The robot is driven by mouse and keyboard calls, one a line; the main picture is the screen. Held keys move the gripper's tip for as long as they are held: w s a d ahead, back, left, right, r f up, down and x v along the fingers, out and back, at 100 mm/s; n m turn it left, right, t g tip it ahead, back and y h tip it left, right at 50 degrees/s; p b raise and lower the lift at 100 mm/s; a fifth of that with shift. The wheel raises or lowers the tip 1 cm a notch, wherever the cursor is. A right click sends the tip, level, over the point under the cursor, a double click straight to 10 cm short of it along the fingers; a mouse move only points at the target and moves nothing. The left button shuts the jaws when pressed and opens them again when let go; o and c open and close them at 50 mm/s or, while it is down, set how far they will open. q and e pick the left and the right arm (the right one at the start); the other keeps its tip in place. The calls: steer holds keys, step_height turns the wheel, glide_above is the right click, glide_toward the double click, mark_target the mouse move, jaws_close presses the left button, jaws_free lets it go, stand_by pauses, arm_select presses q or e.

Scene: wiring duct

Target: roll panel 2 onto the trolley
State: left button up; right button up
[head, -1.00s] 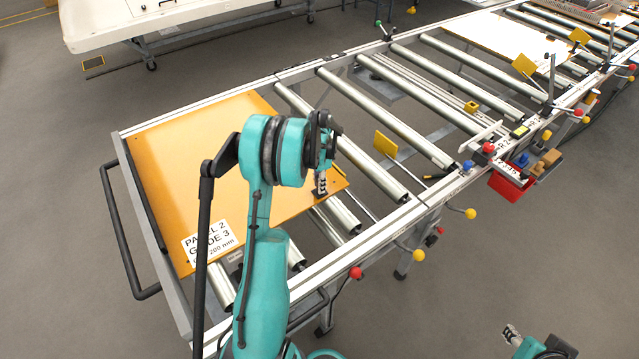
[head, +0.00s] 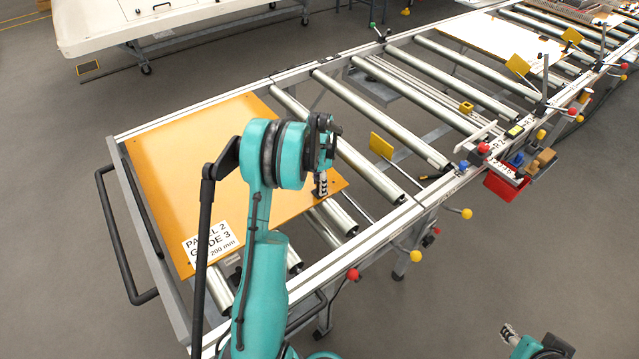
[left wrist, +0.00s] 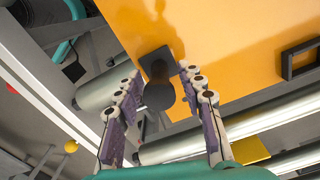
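Panel 2 (head: 190,160) is a flat orange board with a white "PANEL 2 GRADE 3" label (head: 208,243). It lies flat on rollers at the left end of the frame, which has a black push handle (head: 107,230). My left gripper (head: 320,184) is at the panel's right corner. In the left wrist view its fingers (left wrist: 163,88) stand apart on both sides of a black knob (left wrist: 158,95) at the panel (left wrist: 230,40) edge, with gaps visible. My right gripper (head: 508,334) is at the bottom right, away from the panel; its opening is unclear.
Bare rollers (head: 360,120) run to the upper right, with a yellow flag (head: 381,145) beside them. A pale panel (head: 490,45) lies farther along. A red bin (head: 505,184) and coloured knobs, including a yellow one (head: 415,256), stick out on the near side.

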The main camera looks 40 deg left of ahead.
arm_select(q)
steer(key=shift+r, duration=0.1)
step_height(320, 180, up, 12)
steer(key=shift+f, duration=0.1)
stand_by(0.7)
steer(key=s+d+r+n+t, duration=0.2)
steer(key=s+d+r, duration=0.25)
steer(key=d, duration=0.45)
steer(key=s+d+r+n+t, duration=0.1)
steer(key=s+d+r, duration=0.35)
steer(key=d, duration=0.35)
steer(key=s+d+f+n+t, duration=0.2)
steer(key=s+d+n+t, duration=0.1)
steer(key=s+d, duration=0.7)
steer(key=shift+s+d+f+t, duration=0.3)
steer(key=shift+s+t, duration=0.3)
steer(key=shift+s, duration=0.15)
